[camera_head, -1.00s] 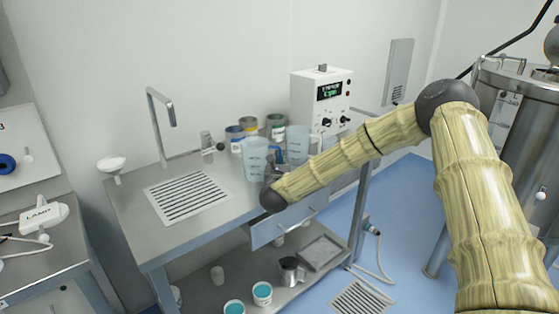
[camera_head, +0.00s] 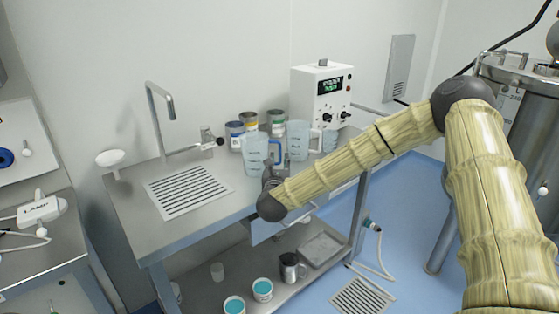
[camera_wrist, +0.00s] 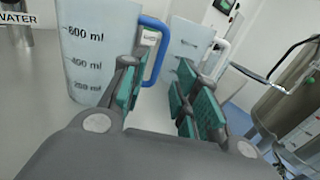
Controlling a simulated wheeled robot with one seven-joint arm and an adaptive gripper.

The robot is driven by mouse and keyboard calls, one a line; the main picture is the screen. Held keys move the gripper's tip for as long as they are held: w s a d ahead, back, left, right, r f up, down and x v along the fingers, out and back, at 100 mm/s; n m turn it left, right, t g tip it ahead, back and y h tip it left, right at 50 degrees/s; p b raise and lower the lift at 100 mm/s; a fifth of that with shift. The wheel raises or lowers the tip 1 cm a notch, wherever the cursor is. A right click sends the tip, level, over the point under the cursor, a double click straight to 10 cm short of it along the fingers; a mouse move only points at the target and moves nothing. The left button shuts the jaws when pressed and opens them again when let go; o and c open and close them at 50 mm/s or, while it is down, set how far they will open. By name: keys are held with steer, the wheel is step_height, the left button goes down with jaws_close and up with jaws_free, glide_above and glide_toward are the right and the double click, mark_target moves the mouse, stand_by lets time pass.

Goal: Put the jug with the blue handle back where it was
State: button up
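The jug with the blue handle (camera_head: 254,153) is a clear, bluish measuring jug standing upright on the metal bench. In the wrist view the jug (camera_wrist: 95,50) shows its ml marks, with the blue handle (camera_wrist: 160,55) facing right. My gripper (camera_wrist: 165,100) is open, its green-padded fingers apart. The left finger is close to the jug's right side and the handle appears in the gap, beyond the fingertips; I cannot tell whether they touch. In the head view my gripper (camera_head: 270,180) is partly hidden behind my wrist. A second jug with a pale handle (camera_head: 298,140) stands to the right.
Several tins (camera_head: 250,122) stand behind the jugs. A white control box (camera_head: 321,95) is at the back right. A sink grating (camera_head: 188,192) and tap (camera_head: 160,105) are to the left, with bare bench between. Below, the lower shelf holds a steel pitcher (camera_head: 291,268) and cups.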

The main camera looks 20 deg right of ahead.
steer(key=shift+b+v, duration=0.55)
steer(key=shift+v, duration=2.3)
